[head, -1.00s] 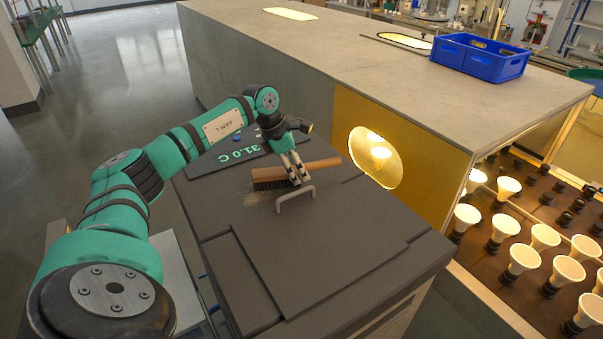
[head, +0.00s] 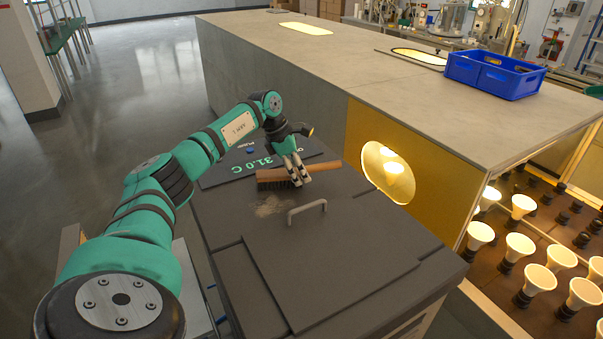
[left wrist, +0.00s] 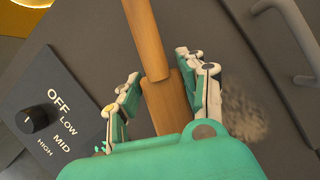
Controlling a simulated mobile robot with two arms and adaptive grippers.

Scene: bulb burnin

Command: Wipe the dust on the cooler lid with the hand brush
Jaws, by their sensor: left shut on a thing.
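The hand brush (head: 325,166) has a wooden handle and dark bristles. My left gripper (head: 298,171) is shut on it, and the brush lies across the back part of the dark cooler lid (head: 340,240). In the left wrist view the brush's handle (left wrist: 150,45) runs between the two fingers of my left gripper (left wrist: 165,85). A pale dust patch (head: 270,206) lies on the lid just in front of the bristles. It also shows in the left wrist view (left wrist: 243,108), right of the fingers. I cannot tell whether the bristles touch the lid. My right gripper is not in view.
A metal handle (head: 307,211) stands up from the lid beside the dust. A control panel with a knob (left wrist: 38,118) and a 31.0 C display (head: 253,163) lies behind. A tall bench (head: 400,85) bounds the right, with a blue crate (head: 493,77) on top and several bulbs (head: 520,246) inside.

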